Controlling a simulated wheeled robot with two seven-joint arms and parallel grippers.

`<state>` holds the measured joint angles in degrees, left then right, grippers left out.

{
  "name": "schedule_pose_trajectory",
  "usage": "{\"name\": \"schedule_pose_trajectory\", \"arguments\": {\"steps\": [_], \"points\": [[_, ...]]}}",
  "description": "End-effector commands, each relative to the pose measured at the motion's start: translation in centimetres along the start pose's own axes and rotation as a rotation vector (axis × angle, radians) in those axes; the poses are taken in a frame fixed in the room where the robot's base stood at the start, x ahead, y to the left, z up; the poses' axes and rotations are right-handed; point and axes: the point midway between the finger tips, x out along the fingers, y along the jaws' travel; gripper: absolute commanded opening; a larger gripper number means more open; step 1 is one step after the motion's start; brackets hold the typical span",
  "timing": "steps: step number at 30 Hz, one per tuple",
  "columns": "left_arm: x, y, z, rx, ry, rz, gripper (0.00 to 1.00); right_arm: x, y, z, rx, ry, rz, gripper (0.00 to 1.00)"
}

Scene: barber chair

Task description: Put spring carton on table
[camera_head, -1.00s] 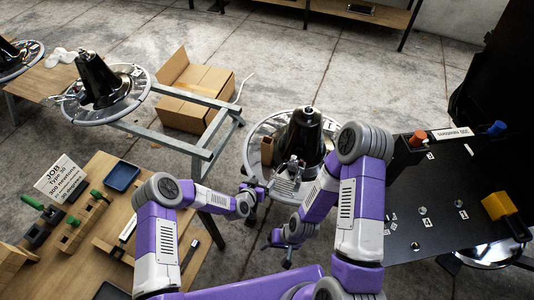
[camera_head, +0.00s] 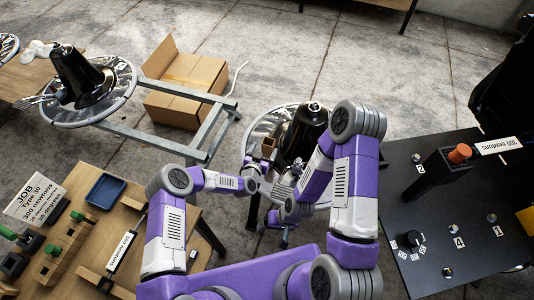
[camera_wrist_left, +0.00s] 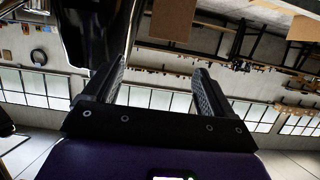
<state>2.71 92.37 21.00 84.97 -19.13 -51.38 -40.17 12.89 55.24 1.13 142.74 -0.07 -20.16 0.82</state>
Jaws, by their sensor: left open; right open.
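A small brown carton (camera_head: 268,147), possibly the spring carton, stands on the silver ring (camera_head: 258,130) beside the black cone (camera_head: 304,132). A larger open cardboard box (camera_head: 186,88) is on the floor behind. My left gripper (camera_head: 266,180) is just in front of the ring, below the small carton in the picture. In the left wrist view its fingers (camera_wrist_left: 158,90) are apart with nothing between them, and a dark glossy shape (camera_wrist_left: 92,30) is close at upper left. My right gripper (camera_head: 284,236) hangs lower, apart from the ring and largely hidden by its own arm; it is open.
A wooden table (camera_head: 205,250) at lower left holds a blue tray (camera_head: 105,191), wooden blocks with green parts and a job sign (camera_head: 35,203). A black panel table (camera_head: 445,205) with knobs is at right. A grey metal frame (camera_head: 215,130) stands behind the wooden table.

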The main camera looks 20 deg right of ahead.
Motion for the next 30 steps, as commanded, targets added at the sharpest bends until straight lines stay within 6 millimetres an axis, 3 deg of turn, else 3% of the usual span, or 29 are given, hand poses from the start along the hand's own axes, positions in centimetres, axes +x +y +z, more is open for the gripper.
{"name": "schedule_pose_trajectory", "arguments": {"steps": [3, 9, 14, 23, 30], "points": [[0.7, 0.0, 2.1, 0.0, 0.0, 0.0, 0.85, 2.1, 0.8, -0.1, 0.0, 0.0, 0.0, 0.85], [1.3, 0.0, 4.2, 0.0, 0.0, 0.0, 0.85, 4.1, 1.5, -0.2, 0.0, 0.0, 0.0, 0.85], [1.7, 0.0, 4.5, 0.0, 0.001, -0.001, 0.85, 4.6, 1.7, -0.2, 0.0, 0.001, 0.0, 0.85], [4.2, -0.1, 4.4, -0.001, 0.001, -0.001, 0.85, 5.6, 2.1, -0.3, 0.0, 0.001, 0.0, 0.85], [7.3, -0.4, 4.2, -0.001, 0.001, -0.001, 0.85, 7.4, 2.8, -0.4, 0.0, 0.001, 0.0, 0.85]]}}
